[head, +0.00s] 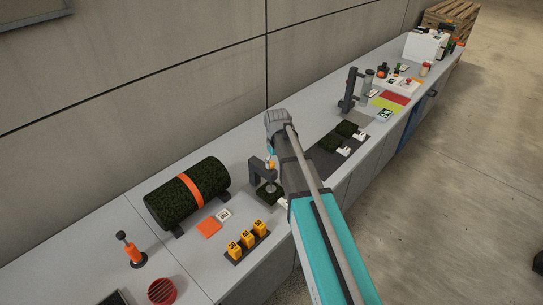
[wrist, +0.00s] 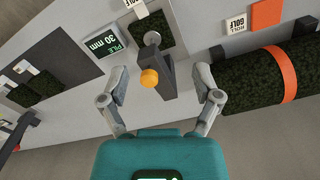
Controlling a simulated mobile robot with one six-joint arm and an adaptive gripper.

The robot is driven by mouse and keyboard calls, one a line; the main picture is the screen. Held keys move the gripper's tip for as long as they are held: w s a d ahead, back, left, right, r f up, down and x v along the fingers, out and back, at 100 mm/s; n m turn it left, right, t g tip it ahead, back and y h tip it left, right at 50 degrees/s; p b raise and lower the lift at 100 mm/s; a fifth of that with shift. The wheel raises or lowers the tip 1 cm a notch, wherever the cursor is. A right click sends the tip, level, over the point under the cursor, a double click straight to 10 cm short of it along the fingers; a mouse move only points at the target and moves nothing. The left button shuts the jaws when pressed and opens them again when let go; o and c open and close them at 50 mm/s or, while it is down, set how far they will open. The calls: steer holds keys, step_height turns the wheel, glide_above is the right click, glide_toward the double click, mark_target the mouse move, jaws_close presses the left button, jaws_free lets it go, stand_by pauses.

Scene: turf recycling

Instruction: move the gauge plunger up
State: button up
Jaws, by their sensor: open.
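The gauge (head: 258,170) is a dark grey bracket on the bench with an orange knob (head: 270,163) at its top. Its plunger has a round metal foot (wrist: 152,38) over a dark green turf sample (wrist: 160,22), which has a "PILE 30 mm" label (wrist: 101,42) beside it. I cannot tell whether the foot touches the turf. In the wrist view my gripper (wrist: 160,72) is open, its fingers apart on either side of the orange knob (wrist: 149,78) and grey bracket (wrist: 169,72). Nothing is held. In the head view my arm hides the gripper fingers.
A turf roll with an orange band (head: 190,191) lies left of the gauge. Several yellow blocks (head: 247,240) stand in front of it. A dark mat (head: 325,158) with turf samples lies to the right, and a grey stand (head: 349,92) is farther along. The wall runs behind the bench.

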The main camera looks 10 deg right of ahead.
step_height(320, 180, up, 4)
steer(key=n+p, duration=0.2)
steer(key=p, duration=0.1)
glide_above(271, 162)
steer(key=shift+s, duration=0.1)
steer(key=shift+f, duration=0.1)
step_height(271, 162, down, 14)
steer(key=b, duration=1.4)
steer(key=shift+r, duration=0.2)
jaws_close()
steer(key=shift+r, duration=0.1)
